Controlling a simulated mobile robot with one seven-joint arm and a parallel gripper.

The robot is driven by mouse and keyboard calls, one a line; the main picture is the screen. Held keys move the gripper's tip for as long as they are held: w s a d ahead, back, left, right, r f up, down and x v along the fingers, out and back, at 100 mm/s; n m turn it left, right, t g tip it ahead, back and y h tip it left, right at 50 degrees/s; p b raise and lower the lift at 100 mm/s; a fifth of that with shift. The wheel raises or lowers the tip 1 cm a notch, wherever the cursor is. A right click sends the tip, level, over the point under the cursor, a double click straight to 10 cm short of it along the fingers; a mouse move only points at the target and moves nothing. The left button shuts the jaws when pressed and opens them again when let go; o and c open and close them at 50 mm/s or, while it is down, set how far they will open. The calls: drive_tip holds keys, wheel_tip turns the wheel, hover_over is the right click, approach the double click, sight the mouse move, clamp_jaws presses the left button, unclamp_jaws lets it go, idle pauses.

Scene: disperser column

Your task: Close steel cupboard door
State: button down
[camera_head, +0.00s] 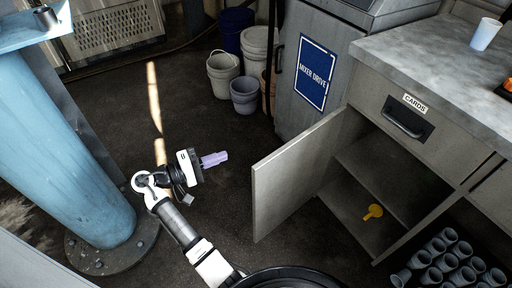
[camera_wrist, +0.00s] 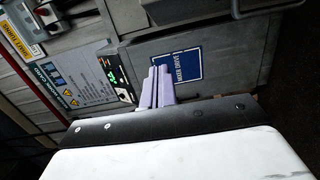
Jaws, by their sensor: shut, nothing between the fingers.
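The grey steel cupboard door (camera_head: 292,177) stands open in the head view. It swings out from the cupboard (camera_head: 375,150) under the counter and shows the inside with its shelf. My gripper (camera_head: 220,158) is left of the door's free edge, apart from it, with its lilac fingers pointing right. The fingers are shut and hold nothing. The wrist view also shows the fingers (camera_wrist: 158,87) close together, in front of the cabinet with the blue sign. I cannot make out the cupboard door in the wrist view.
A yellow object (camera_head: 373,212) lies inside the cupboard. The drawer marked CARDS (camera_head: 408,120) above is shut. A white cup (camera_head: 485,34) stands on the counter. Several buckets (camera_head: 244,92) stand by the mixer drive cabinet (camera_head: 300,110). A blue column (camera_head: 60,150) rises at left. Floor between is clear.

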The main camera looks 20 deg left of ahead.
drive_tip(key=w+d+p, duration=0.1)
drive_tip(key=w+d, duration=0.3)
drive_tip(key=d, duration=0.6)
drive_tip(key=shift+w+p, duration=0.3)
drive_tip(key=shift+d, duration=0.2)
